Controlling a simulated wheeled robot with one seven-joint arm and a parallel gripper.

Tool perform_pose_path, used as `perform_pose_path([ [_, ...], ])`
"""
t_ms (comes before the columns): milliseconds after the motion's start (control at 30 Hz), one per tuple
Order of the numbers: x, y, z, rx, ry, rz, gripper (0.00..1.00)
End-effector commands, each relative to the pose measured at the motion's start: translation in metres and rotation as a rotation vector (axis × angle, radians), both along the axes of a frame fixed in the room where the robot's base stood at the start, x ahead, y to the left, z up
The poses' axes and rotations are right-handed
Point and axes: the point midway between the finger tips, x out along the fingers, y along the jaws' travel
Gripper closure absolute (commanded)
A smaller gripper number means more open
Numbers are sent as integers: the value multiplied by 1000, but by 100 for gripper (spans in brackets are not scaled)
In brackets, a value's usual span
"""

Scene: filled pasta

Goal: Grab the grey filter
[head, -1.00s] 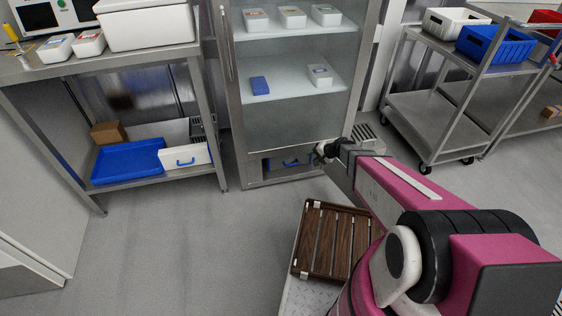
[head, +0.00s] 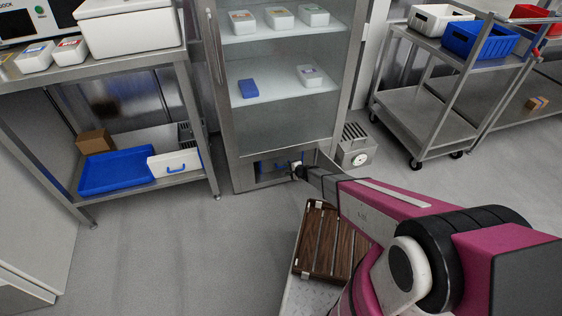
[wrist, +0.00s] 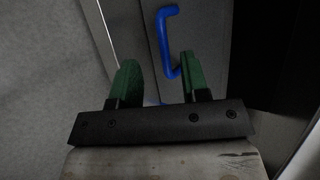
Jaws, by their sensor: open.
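A grey panel with a blue handle, which looks like the grey filter (head: 268,170), sits in the low opening at the bottom of the glass-fronted cabinet. Its blue handle (wrist: 164,30) shows close up in the wrist view, with the grey filter face (wrist: 197,28) around it. My gripper (wrist: 160,78) is open, its two green fingers pointing at the panel. The handle's lower end shows between the fingers, beside the right one; I cannot tell whether they touch. In the head view my gripper (head: 297,170) is in front of the opening and hides part of it.
A white panel with a blue handle (head: 175,162) stands on the left bench's lower shelf beside a blue tray (head: 115,170). A grey slotted box (head: 355,150) stands right of the cabinet. A brown slatted rack (head: 322,243) lies below my arm. The left floor is clear.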

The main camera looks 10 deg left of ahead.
Motion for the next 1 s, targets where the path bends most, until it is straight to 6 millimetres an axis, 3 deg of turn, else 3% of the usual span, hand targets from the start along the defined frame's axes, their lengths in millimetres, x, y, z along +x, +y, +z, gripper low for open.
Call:
perform_pose_path([
  [500, 25, 41, -25, 0, 0, 1, 58],
  [733, 25, 42, -25, 0, -1, 1, 58],
  [767, 25, 42, -25, 0, -1, 1, 61],
  [867, 25, 42, -25, 0, -1, 1, 94],
  [900, 25, 42, -25, 0, -1, 1, 100],
  [1000, 25, 42, -25, -2, -1, 1, 100],
])
